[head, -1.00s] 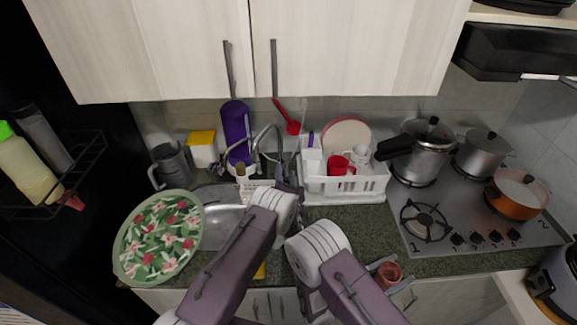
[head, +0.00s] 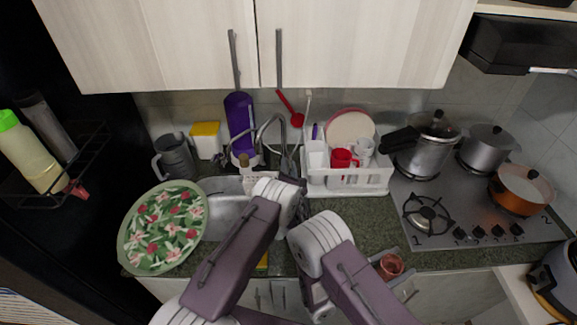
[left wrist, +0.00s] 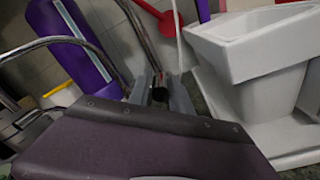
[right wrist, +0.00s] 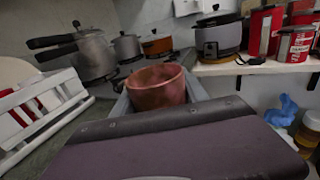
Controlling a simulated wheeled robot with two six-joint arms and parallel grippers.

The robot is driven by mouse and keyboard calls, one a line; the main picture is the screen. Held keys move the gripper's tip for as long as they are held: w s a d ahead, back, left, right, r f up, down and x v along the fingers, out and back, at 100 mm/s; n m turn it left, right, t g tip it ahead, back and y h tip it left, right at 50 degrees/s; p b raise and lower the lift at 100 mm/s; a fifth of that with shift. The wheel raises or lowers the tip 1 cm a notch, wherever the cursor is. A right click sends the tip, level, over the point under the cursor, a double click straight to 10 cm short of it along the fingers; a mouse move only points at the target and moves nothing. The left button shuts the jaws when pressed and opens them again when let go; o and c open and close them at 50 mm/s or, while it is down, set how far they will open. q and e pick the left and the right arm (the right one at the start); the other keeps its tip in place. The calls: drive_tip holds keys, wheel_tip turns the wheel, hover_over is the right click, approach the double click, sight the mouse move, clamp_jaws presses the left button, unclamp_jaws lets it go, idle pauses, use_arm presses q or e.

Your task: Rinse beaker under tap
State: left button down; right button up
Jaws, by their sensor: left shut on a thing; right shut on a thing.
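The reddish-brown beaker (head: 391,266) is in my right gripper (head: 398,278), in front of the counter edge, right of the sink. It fills the space between the fingers in the right wrist view (right wrist: 157,85) and looks upright. The chrome tap (head: 268,122) arches over the back of the sink (head: 222,215). My left gripper (head: 291,163) is beside the tap, with its fingers shut on a chrome tap part (left wrist: 137,30) in the left wrist view. My wrist hides the tap's base. I cannot see whether water runs.
A white dish rack (head: 348,185) with cups stands close right of the tap. A flowered plate (head: 163,228) leans over the sink's left side. Pots (head: 432,150) and a gas stove (head: 470,215) are further right. Bare counter (head: 350,220) lies before the rack.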

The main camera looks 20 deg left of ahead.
idle(0.9)
use_arm(q)
drive_tip(key=shift+r+p, duration=0.45)
drive_tip(key=shift+r+g, duration=0.1)
drive_tip(key=shift+g, duration=0.3)
drive_tip(key=shift+w+f, duration=0.1)
drive_tip(key=shift+f, duration=0.15)
drive_tip(key=c, duration=1.2)
unclamp_jaws()
drive_tip(key=shift+o, duration=0.2)
